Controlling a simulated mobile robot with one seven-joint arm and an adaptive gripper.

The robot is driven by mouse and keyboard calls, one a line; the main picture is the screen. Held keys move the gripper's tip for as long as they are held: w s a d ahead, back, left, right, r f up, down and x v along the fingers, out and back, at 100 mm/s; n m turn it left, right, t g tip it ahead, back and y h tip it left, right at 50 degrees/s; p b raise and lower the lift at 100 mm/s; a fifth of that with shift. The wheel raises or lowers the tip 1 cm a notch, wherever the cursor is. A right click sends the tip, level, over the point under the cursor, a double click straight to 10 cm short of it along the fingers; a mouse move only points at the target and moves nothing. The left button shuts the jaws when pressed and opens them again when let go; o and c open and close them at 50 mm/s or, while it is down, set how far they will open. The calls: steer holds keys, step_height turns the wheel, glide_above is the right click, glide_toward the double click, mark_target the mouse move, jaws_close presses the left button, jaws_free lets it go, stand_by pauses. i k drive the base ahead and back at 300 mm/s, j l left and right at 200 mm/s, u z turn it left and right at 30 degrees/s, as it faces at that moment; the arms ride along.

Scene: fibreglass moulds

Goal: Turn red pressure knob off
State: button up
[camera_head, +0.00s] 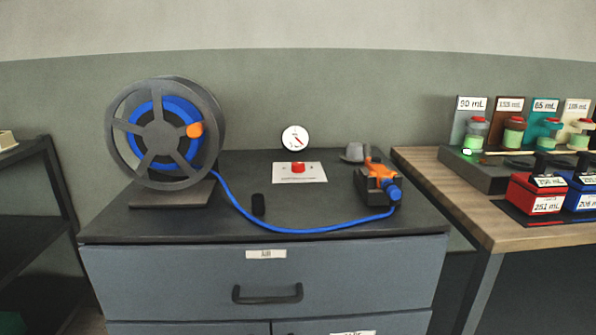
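The red knob (298,167) sits on a white plate (311,175) at the middle of the dark cabinet top in the head view. A round white pressure gauge (296,138) with a red needle stands just behind it. The plate has small markings, too small to read. The way the knob is turned cannot be told clearly. My gripper is not in view.
A hose reel (208,108) stands left on the cabinet (110,225). Its blue hose (300,230) curves in front of the knob to an orange tool (378,170) at right. A small black object (258,205) lies nearby. A wooden table (460,212) with labelled containers is right.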

mark_target(297, 166)
steer(key=i+j+z, duration=0.1)
steer(key=j+z, duration=0.3)
steer(key=j, duration=0.15)
steer(key=j+z, duration=0.35)
steer(key=j, duration=0.2)
steer(key=i, duration=0.05)
